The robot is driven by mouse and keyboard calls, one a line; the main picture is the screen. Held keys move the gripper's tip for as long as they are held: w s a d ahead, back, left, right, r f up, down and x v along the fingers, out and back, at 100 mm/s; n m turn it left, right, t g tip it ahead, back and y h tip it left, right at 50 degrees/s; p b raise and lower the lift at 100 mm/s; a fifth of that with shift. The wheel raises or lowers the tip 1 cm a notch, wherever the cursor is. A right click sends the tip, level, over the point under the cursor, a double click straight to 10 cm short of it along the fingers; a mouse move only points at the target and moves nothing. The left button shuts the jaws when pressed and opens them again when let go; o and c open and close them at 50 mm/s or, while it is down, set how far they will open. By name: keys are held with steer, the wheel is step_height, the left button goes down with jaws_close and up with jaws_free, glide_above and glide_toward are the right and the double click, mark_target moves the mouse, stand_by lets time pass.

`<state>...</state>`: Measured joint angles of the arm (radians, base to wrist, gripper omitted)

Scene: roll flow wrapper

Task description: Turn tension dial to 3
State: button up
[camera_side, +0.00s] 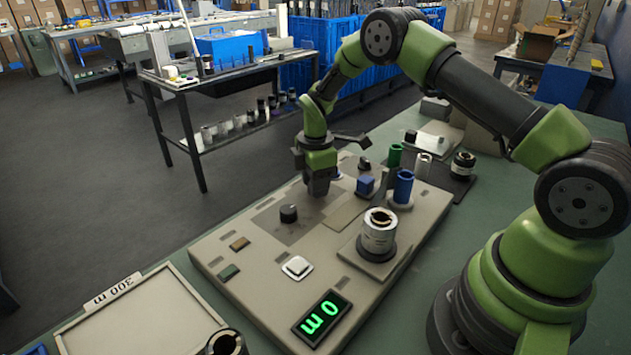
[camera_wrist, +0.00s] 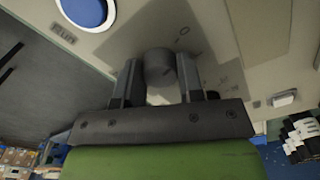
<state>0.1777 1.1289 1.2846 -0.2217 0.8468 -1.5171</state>
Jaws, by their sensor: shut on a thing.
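My gripper (camera_side: 318,189) points down at the far part of the beige machine panel (camera_side: 235,245) in the side view. In the wrist view, its two fingers (camera_wrist: 160,75) stand on either side of a round grey dial (camera_wrist: 159,62) and are shut on it. Faint markings lie on the dark patch around this dial, too blurred to read. In the side view my gripper hides the dial, so I cannot tell its setting. A separate black knob (camera_side: 288,213) stands on the panel nearer the camera, clear of my gripper.
A green display (camera_side: 322,317) reads 0 m. A metal roll (camera_side: 379,232), a blue cylinder (camera_side: 403,187), a green cylinder (camera_side: 394,157) and a blue block (camera_side: 365,184) stand right of my gripper. A white button (camera_side: 297,267) and a tray marked 300 m (camera_side: 120,318) are nearer.

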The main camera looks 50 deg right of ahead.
steer(key=m, duration=0.3)
steer(key=shift+m, duration=0.4)
steer(key=m, duration=0.3)
steer(key=shift+m, duration=0.4)
steer(key=m, duration=1.2)
steer(key=shift+m, duration=0.3)
steer(key=m, duration=0.5)
steer(key=shift+m, duration=0.7)
steer(key=o, duration=0.9)
steer(key=shift+o, duration=0.2)
